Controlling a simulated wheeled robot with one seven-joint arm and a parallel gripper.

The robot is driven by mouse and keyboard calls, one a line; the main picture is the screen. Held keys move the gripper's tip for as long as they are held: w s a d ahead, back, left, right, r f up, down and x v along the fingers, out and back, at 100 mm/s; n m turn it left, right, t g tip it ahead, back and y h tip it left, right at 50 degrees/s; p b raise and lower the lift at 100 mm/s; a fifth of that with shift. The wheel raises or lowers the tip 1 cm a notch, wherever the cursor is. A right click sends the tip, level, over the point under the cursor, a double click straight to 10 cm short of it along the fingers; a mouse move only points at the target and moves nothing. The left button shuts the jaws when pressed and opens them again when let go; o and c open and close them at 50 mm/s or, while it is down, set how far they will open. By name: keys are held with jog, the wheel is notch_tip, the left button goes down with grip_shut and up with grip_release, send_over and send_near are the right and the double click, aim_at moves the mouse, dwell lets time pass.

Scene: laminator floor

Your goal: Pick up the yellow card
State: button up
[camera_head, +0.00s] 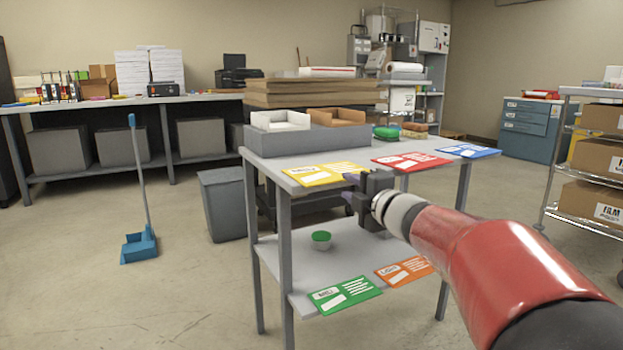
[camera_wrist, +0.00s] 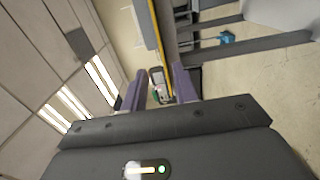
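The yellow card (camera_head: 322,174) lies flat on the top shelf of the grey table (camera_head: 262,161), near its front edge. My gripper (camera_head: 349,188) is at that front edge, by the card's right end, with its fingers pointing left. In the wrist view my gripper (camera_wrist: 160,88) has its two purple-grey fingers apart, so it is open. There the card (camera_wrist: 160,45) shows edge-on as a thin yellow strip running down toward the space between the fingertips. I cannot tell whether its edge is between them.
A red card (camera_head: 410,161) and a blue card (camera_head: 468,151) lie farther right on the top. A green card (camera_head: 345,295), an orange card (camera_head: 404,271) and a green-topped round item (camera_head: 321,240) are on the lower shelf. A grey tray (camera_head: 318,140) stands behind the yellow card.

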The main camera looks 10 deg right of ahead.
aim_at(311, 175)
jog(key=x, duration=0.5)
jog(key=shift+w+a+f, duration=0.2)
jog(key=shift+a+f, duration=0.05)
grip_shut()
